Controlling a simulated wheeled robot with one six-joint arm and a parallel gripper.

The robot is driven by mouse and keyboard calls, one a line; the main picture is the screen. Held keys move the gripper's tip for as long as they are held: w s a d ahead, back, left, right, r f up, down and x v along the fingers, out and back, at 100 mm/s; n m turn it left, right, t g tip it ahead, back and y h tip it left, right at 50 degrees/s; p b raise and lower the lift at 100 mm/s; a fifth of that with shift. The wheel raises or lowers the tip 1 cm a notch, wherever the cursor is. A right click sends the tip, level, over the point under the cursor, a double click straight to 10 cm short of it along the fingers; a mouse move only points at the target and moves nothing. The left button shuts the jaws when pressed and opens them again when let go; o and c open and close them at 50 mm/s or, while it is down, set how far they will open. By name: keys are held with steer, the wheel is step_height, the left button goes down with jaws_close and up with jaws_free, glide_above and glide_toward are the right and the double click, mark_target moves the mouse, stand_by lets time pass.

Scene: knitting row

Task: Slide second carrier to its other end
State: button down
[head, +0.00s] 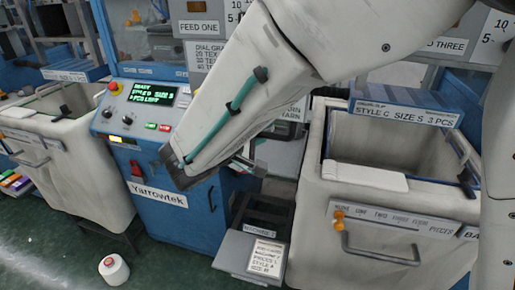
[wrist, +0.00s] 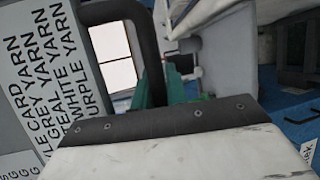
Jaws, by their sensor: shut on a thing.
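My gripper (wrist: 172,86) shows green fingers in the wrist view, shut at the lower end of a dark bent bar (wrist: 148,38). The bar may be part of a carrier, but I cannot tell which one; the contact is mostly hidden. In the head view my arm covers the gripper and most of the middle of the machine. The blue knitting machine (head: 180,205) stands behind and below my arm. Its green-lit screen (head: 150,93) reads ready and 3 pieces left.
A pale bin (head: 400,195) with a style C label stands at right, and another bin (head: 75,165) at left. A yarn cone (head: 113,270) is on the green floor. A yarn list (wrist: 45,85) lies left of my gripper. A small stand (head: 250,258) is below.

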step_height(320, 180, up, 20)
steer(key=shift+d, duration=0.15)
stand_by(0.4)
steer(key=shift+r, duration=0.25)
steer(key=c, duration=1.5)
jaws_free()
steer(key=shift+o, duration=0.5)
steer(key=shift+f, duration=0.1)
steer(key=v, duration=0.8)
